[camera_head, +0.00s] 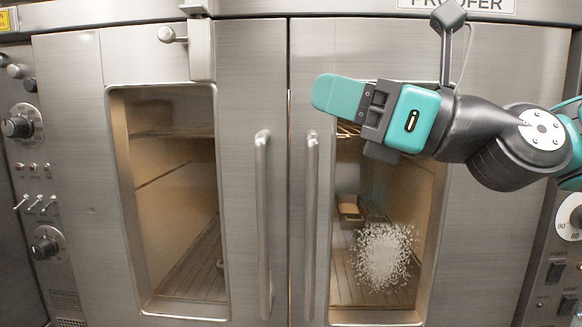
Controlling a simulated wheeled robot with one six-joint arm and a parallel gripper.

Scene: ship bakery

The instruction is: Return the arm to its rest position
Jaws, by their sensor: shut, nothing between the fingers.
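My gripper (340,97) is teal and dark grey and shows at the upper middle right, pointing left. Its fingers are together and hold nothing. It is in front of the right door of the steel proofer, over the upper part of that door's window. My arm (490,135) reaches in from the right edge of the picture. I cannot tell how far the fingertips are from the door.
The proofer's left door (237,110) and right door (484,230) look closed. Their vertical handles (263,225) and (310,225) stand out near the middle. Control panels with knobs (16,127) flank them. A white speckled patch (383,256) shows in the right window.

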